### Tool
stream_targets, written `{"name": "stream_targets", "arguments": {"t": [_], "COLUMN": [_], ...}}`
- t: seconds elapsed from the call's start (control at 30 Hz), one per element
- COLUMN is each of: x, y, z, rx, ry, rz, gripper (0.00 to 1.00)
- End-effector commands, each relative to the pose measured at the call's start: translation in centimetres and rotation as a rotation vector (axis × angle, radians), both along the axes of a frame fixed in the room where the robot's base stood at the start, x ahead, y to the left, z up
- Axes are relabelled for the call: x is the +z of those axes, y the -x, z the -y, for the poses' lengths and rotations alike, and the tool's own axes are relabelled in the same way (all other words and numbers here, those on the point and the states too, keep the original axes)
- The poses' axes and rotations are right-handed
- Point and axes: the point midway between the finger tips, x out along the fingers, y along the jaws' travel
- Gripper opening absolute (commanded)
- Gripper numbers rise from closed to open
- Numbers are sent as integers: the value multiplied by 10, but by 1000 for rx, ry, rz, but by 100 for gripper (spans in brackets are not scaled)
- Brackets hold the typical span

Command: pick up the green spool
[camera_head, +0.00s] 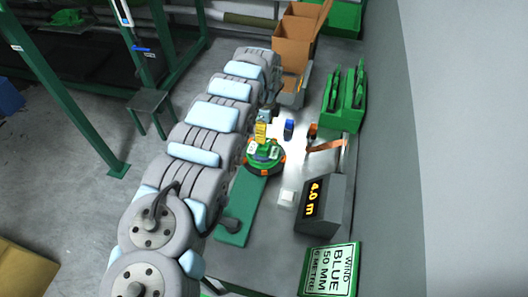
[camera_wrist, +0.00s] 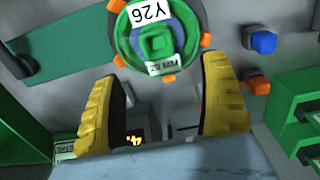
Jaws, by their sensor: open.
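The green spool (camera_head: 265,168) is a round green reel with orange tabs on its rim and white labels. It sits at the end of a green bar-shaped part on the grey worktop. In the wrist view the spool (camera_wrist: 154,43) is at the top centre, with a label reading Y26 and a square green hub. My gripper (camera_wrist: 160,72) is open, its yellow ridged fingers wide apart with nothing between them. The spool lies beyond the fingertips. In the head view my gripper (camera_head: 261,131) is close by the spool, and my arm hides part of the area to the left.
A blue knob (camera_head: 289,127) stands right of the spool. A grey display box (camera_head: 324,205) reads 4.0 m. Green bins (camera_head: 343,112) and a brown box (camera_head: 293,42) stand further back. A grey wall closes the right side.

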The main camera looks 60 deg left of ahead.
Motion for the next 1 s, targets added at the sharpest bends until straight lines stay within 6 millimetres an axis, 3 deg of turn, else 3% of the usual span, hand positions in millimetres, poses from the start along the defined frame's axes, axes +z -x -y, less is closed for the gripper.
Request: {"name": "stream_targets", "arguments": {"t": [0.3,0.77,1.0], "x": [-32,-52,-83], "y": [-1,0,0], "z": [1,1,3], "rx": [-1,0,-3], "ry": [-1,0,1], "rz": [2,1,1], "gripper": [77,77,77]}}
